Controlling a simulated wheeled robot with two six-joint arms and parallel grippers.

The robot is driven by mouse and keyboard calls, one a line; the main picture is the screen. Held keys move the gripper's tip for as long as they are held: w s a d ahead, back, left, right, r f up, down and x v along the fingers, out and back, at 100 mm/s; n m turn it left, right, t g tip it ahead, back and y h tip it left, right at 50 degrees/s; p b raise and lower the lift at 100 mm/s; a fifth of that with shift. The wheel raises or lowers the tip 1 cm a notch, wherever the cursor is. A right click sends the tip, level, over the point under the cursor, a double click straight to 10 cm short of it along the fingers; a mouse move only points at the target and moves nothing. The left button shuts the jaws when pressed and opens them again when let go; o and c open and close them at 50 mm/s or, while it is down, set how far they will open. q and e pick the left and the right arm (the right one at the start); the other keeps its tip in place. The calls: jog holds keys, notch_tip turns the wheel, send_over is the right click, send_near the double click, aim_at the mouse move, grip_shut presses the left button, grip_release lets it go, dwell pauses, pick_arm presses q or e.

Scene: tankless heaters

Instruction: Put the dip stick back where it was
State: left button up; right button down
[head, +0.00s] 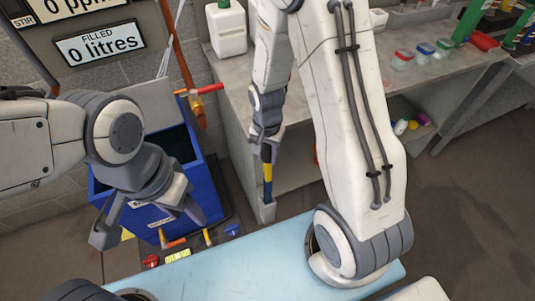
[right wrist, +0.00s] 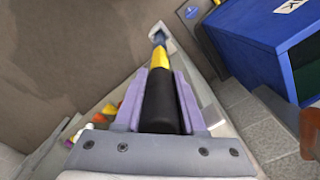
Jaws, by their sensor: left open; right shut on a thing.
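The dip stick (head: 267,172) has a black handle, a yellow band and a blue band lower down. It hangs nearly upright beside the end of the grey counter. My right gripper (head: 266,146) is shut on its black handle, which shows between the fingers in the right wrist view (right wrist: 160,102). A pale grey block (head: 267,212) shows at the stick's lower end; I cannot tell whether it is part of the stick or a holder. My left gripper (head: 149,224) is open and empty in front of the blue tank.
The blue tank (head: 102,203) stands at left and shows at upper right in the right wrist view (right wrist: 262,50). The grey counter (head: 305,100) carries a white jug (head: 227,32) and small lidded tubs (head: 402,60). A pale blue surface (head: 250,270) lies in front. Valves (head: 152,261) sit by the tank.

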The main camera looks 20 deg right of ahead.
jog(key=c, duration=0.5)
grip_release()
jog(key=shift+f, duration=0.1)
notch_tip(320, 180, up, 12)
jog(key=shift+f+p, duration=0.2)
jog(key=shift+p, duration=0.45)
jog(key=shift+a+r, duration=0.1)
jog(key=shift+r, duration=0.25)
jog(key=s+a+r+n, duration=0.3)
jog(key=s+a+n, duration=0.3)
jog(key=s+n, duration=0.2)
jog(key=s+a+r+n+y, duration=0.1)
jog(key=s+a+r+n, duration=0.3)
jog(key=s+a+n, duration=0.2)
jog(key=s+n, duration=0.2)
jog(key=s, duration=0.2)
jog(key=shift+r, duration=0.25)
